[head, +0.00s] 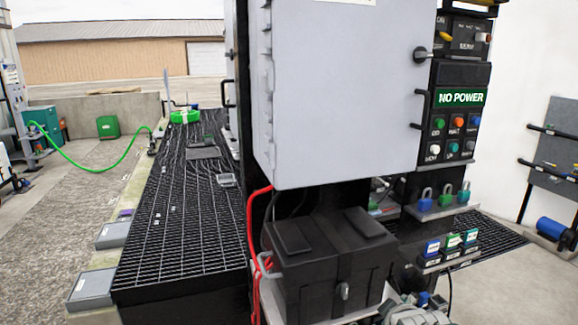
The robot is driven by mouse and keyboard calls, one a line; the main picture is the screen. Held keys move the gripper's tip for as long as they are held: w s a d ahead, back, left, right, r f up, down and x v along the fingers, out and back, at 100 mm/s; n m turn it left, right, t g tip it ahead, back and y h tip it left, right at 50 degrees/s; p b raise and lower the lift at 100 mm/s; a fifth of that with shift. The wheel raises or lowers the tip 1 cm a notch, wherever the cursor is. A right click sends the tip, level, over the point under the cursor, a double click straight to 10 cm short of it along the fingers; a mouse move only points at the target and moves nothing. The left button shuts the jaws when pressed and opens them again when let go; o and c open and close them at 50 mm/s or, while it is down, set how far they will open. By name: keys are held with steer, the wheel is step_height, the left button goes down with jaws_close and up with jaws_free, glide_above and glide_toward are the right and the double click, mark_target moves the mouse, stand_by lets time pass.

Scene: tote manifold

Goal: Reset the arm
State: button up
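My gripper cannot be made out in the head view. A grey and white mechanical shape is cut off by the bottom edge, right of the black battery box (330,262); I cannot tell whether it belongs to my arm. No fingertips show. The large grey cabinet (345,95) is shut and fills the middle of the view. A black control panel (461,105) with a green "NO POWER" sign and several coloured buttons stands to its right.
Blue, green and teal padlocks (446,197) sit on a ledge below the panel, with several labelled coloured blocks (450,247) lower down. A red cable (253,240) runs beside the battery box. Black grating (185,235) extends left, with a green hose (95,165) beyond.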

steer(key=s+a+r+m+g, duration=0.1)
steer(key=s+m, duration=0.1)
steer(key=s, duration=0.4)
steer(key=s+a+r+m+g, duration=0.1)
steer(key=s+a+m+g, duration=0.1)
steer(key=s, duration=0.4)
steer(key=s+a+r+m+g+y, duration=0.1)
steer(key=s+r+m, duration=0.1)
steer(key=s+m, duration=0.2)
steer(key=shift+s+a+g, duration=0.25)
steer(key=shift+s+g, duration=0.15)
steer(key=shift+s, duration=0.5)
